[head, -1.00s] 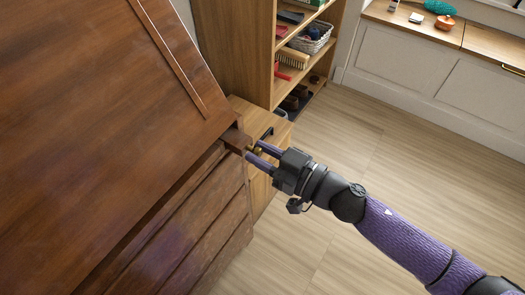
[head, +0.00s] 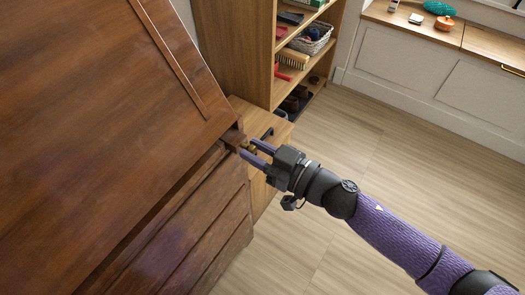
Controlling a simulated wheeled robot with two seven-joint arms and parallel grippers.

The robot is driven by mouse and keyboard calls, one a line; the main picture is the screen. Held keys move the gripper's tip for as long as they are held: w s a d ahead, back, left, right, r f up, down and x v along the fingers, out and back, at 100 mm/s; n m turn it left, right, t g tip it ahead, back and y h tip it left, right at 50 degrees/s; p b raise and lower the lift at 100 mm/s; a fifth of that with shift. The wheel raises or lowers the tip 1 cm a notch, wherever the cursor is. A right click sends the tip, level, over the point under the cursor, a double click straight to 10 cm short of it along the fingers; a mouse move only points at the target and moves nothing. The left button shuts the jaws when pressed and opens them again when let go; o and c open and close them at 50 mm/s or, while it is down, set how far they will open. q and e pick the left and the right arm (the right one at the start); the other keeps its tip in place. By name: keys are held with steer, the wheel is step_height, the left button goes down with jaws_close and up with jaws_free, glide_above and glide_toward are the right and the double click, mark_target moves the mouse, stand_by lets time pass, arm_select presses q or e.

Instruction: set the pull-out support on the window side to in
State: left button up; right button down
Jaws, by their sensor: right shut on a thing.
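The pull-out support (head: 233,138) is a dark wooden bar at the right end of the brown desk (head: 120,130), just under the lower corner of its slanted lid. A short length of it sticks out from the desk front. A small brass knob (head: 249,148) sits on its end. My right gripper (head: 247,148) is shut on this knob, with one purple finger on each side, and its arm comes in from the lower right. My left gripper is not in view.
A light wooden cabinet (head: 262,118) with a dark handle stands just behind the support. Beyond it is an open shelf (head: 235,45) holding a basket and brushes. A window bench (head: 430,28) runs along the upper right. The floor (head: 350,140) between is clear.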

steer(key=shift+x, duration=1.2)
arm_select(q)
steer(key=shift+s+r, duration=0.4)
arm_select(e)
steer(key=c, duration=0.8)
jaws_free()
steer(key=o, duration=0.3)
steer(key=shift+w+a, duration=0.1)
arm_select(q)
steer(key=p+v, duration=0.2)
steer(key=p, duration=0.1)
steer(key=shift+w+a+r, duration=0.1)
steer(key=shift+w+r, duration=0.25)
arm_select(e)
steer(key=v, duration=1)
